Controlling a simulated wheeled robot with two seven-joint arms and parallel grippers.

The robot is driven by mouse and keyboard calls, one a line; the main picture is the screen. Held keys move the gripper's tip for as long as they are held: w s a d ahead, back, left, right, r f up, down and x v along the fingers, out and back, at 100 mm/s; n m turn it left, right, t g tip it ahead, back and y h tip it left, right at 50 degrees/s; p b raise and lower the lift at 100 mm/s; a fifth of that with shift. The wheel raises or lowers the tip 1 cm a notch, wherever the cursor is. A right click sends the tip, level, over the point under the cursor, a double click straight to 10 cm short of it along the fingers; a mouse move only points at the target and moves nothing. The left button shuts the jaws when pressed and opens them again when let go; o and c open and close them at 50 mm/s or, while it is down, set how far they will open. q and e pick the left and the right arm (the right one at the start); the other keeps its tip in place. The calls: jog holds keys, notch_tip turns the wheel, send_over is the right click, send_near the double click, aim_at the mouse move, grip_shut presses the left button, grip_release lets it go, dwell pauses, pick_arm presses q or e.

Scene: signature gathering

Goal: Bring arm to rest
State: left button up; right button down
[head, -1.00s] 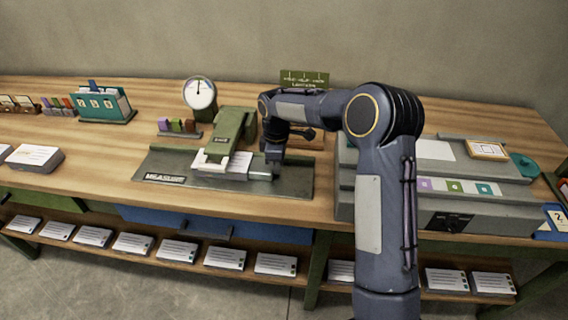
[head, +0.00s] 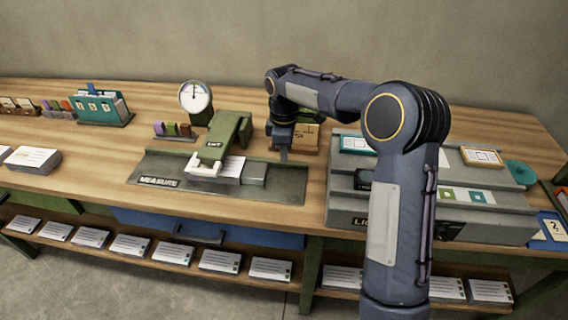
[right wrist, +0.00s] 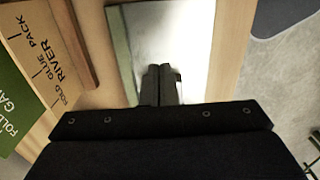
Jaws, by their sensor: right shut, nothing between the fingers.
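My right gripper (head: 283,154) points down over the right end of the grey-green measuring plate (head: 282,188) in the head view. In the right wrist view its two dark fingers (right wrist: 161,84) are together with nothing between them, above a shiny plate end. The green press (head: 225,135) stands on the measuring plate to the left, with a stack of white cards (head: 230,167) under its front. My right arm bends across the right half of the head view and hides part of the grey station behind it. My left gripper is not in view.
A round dial (head: 195,97) and small coloured blocks (head: 172,129) stand behind the plate. A wooden block (head: 305,137) is close to the right of my gripper. The grey station (head: 345,205) stands to the right. Card stacks (head: 131,245) line the lower shelf.

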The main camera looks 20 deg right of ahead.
jog(key=s+r+m+t+y+p, duration=0.1)
jog(key=s+r+m, duration=0.2)
jog(key=s+r, duration=0.4)
jog(key=s+r+m+t+y+p, duration=0.1)
jog(key=s+r+m+t, duration=0.2)
jog(key=s, duration=0.6)
jog(key=s+a+f+m+y, duration=0.1)
jog(key=s+a+m, duration=0.1)
jog(key=s, duration=0.6)
jog(key=s+a+f+m+t+p, duration=0.1)
jog(key=s+a+m, duration=0.1)
jog(key=s+m, duration=0.3)
jog(key=s, duration=0.3)
jog(key=shift+a+f+m+t+y, duration=0.2)
jog(key=shift+m+t+y, duration=0.1)
jog(key=shift+y, duration=0.1)
jog(key=shift+s, duration=0.1)
